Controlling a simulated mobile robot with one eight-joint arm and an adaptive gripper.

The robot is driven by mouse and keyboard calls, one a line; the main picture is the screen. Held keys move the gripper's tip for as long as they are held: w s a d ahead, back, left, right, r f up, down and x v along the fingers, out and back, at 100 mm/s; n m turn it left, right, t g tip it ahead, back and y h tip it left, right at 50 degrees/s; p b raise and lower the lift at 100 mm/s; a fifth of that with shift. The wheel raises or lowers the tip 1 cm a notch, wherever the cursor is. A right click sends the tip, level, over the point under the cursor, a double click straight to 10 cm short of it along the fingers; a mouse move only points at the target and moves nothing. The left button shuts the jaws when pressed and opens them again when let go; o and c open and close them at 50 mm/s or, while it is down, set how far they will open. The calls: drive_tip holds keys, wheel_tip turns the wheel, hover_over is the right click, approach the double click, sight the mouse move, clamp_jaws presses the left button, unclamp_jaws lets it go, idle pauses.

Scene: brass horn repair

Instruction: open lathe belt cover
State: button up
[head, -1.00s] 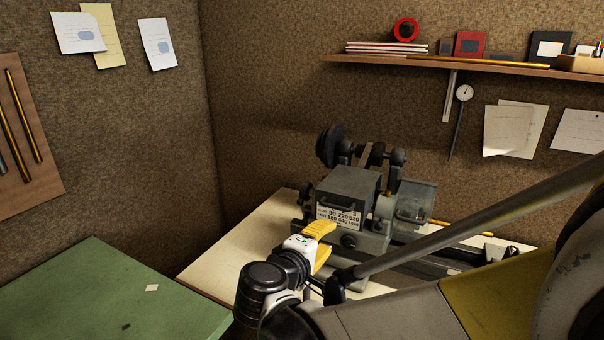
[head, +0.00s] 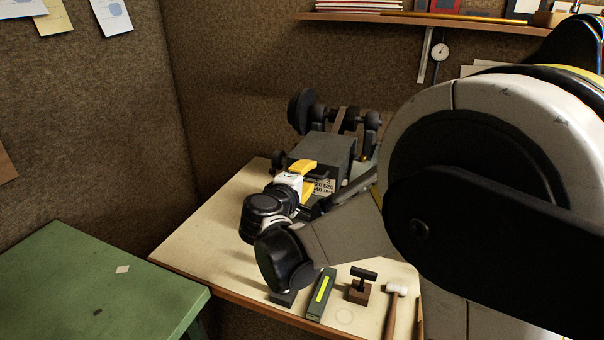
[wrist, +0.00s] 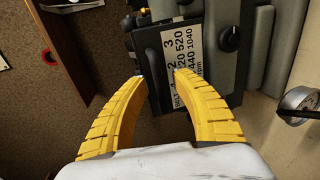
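The lathe belt cover (head: 325,147) is a dark grey box on the lathe headstock, with a pale speed chart on its front. It looks closed. In the wrist view the cover (wrist: 148,45) and its chart (wrist: 190,50) are just beyond my fingertips, the chart turned sideways. My gripper (wrist: 158,70) has two yellow fingers spread apart, with a gap between the tips. In the head view my gripper (head: 307,176) is at the cover's front and hides part of it. Whether a fingertip touches the cover, or the handle is between them, I cannot tell.
The lathe stands on a pale bench (head: 205,240). A green and yellow tool (head: 321,293), a T-handled block (head: 361,285) and a white-headed mallet (head: 394,300) lie at the bench front. A green table (head: 60,280) is at left. My arm hides the right side.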

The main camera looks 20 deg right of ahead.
drive_tip(key=shift+d, duration=0.1)
clamp_jaws()
drive_tip(key=shift+r, duration=0.1)
drive_tip(key=shift+r+p, duration=0.65)
drive_tip(key=shift+p, duration=0.3)
drive_tip(key=w+d+r+g+y+p, duration=0.3)
drive_tip(key=w+r+g+p, duration=0.1)
drive_tip(key=r+p, duration=0.6)
drive_tip(key=w+d+r+g+y+p, duration=0.3)
drive_tip(key=w+r+g+y+p, duration=0.1)
drive_tip(key=r+p, duration=0.6)
drive_tip(key=shift+w+d+g+p, duration=0.35)
drive_tip(key=shift+w+g+p, duration=0.35)
drive_tip(key=shift+w+g, duration=0.1)
